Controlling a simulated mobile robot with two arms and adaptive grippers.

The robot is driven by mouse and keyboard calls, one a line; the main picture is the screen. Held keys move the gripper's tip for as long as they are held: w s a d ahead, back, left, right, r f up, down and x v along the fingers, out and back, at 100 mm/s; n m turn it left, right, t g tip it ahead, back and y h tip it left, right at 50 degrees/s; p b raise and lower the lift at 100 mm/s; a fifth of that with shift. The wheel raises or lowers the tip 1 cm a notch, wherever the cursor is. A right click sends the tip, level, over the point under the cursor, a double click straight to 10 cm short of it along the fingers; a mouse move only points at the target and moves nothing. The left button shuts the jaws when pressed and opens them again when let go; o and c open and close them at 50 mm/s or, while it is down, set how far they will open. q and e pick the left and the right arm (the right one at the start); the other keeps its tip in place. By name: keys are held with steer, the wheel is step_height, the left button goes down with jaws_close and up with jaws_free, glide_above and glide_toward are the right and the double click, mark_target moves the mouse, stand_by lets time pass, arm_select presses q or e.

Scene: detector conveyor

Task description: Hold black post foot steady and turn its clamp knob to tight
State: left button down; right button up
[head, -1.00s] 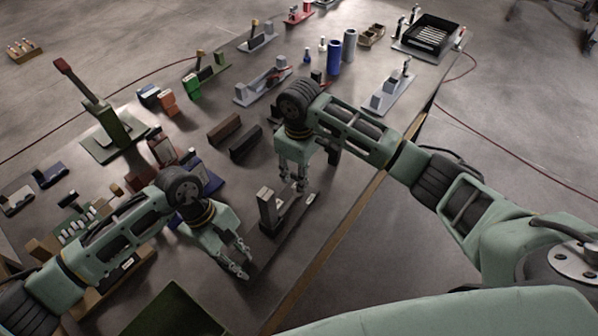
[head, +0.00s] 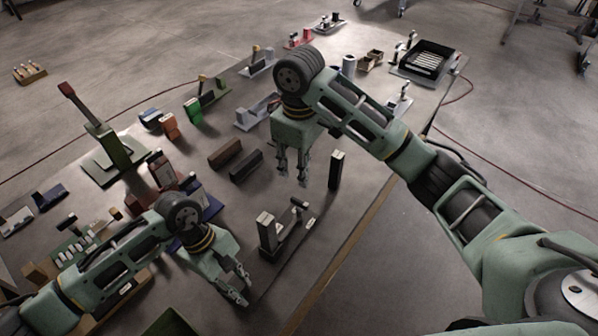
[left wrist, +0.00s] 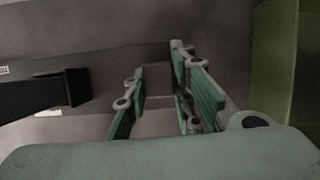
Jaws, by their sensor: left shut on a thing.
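The black post foot (head: 288,240) is a dark base plate with a short upright post at its left end and a small clamp knob (head: 300,204) at its far right end. In the left wrist view a black block-like part (left wrist: 40,95) lies left of the fingers (left wrist: 165,110). My right gripper (head: 291,175) points down above and behind the knob, fingers apart, empty, clear of it.
A separate dark upright post (head: 336,170) stands right of my right gripper. Two dark blocks (head: 225,153) lie behind. A green-based stand with a lever (head: 105,138) is at the left. A green bin (head: 170,324) is at the bottom edge. The table strip near the right edge is clear.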

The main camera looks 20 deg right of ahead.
arm_select(q)
steer(key=c, duration=1.4)
jaws_free()
